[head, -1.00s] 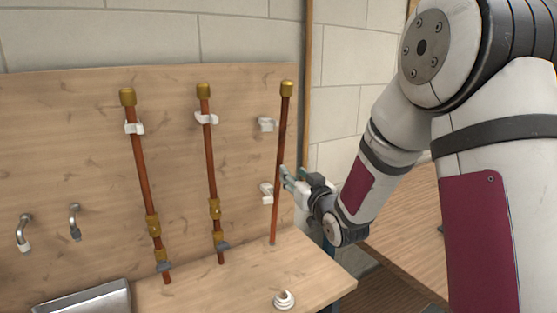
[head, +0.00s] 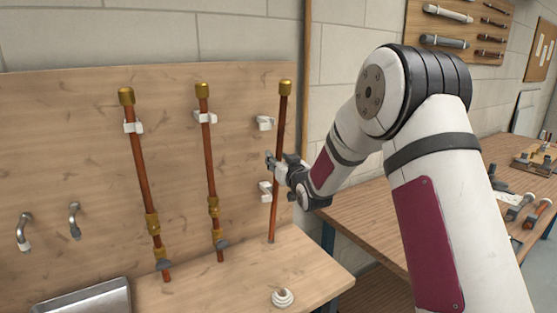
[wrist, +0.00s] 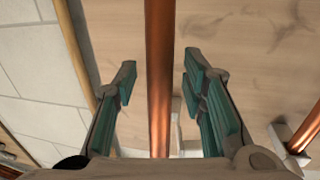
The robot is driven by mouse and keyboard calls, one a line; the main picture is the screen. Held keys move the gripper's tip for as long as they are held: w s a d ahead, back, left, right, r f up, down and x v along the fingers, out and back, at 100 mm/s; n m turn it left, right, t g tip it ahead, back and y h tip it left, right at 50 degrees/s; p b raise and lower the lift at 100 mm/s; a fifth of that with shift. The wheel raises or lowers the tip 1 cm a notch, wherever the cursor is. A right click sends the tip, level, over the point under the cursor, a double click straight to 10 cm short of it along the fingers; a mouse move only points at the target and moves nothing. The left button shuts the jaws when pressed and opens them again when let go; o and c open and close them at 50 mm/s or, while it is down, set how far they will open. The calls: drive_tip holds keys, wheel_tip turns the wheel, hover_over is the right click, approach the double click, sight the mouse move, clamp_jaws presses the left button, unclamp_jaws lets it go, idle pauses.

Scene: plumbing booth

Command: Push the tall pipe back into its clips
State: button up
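The tall copper pipe (head: 280,130) with a brass cap stands at the right end of the wooden back panel, its foot on the counter. It is out of its two white clips, the upper clip (head: 265,123) and the lower clip (head: 265,189), which show just left of it. My gripper (head: 271,161) is at the pipe between the two clip heights. In the wrist view the pipe (wrist: 160,100) runs between the open fingers (wrist: 160,68), with a gap on both sides. A white clip (wrist: 188,125) shows partly behind the pipe there.
Two other capped copper pipes, the left (head: 140,165) and the middle (head: 208,160), sit in clips on the panel. Two taps stick out over a metal sink (head: 85,298). A small white fitting (head: 282,298) sits on the counter. A workbench (head: 385,215) stands at the right.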

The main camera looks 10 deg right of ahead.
drive_tip(key=shift+c, duration=0.3)
clamp_jaws()
drive_tip(key=shift+g, duration=0.9)
drive_tip(key=w+b, duration=0.1)
drive_tip(key=w+a+b, duration=0.1)
drive_tip(key=w, duration=0.1)
drive_tip(key=w+b, duration=0.1)
drive_tip(key=w, duration=0.1)
drive_tip(key=shift+w+a+r, duration=0.2)
drive_tip(key=shift+w+a, duration=0.05)
drive_tip(key=shift+a, duration=0.1)
drive_tip(key=shift+w+r, duration=0.1)
drive_tip(key=shift+a+r, duration=0.1)
drive_tip(key=shift+o, duration=0.3)
unclamp_jaws()
drive_tip(key=shift+w, duration=0.1)
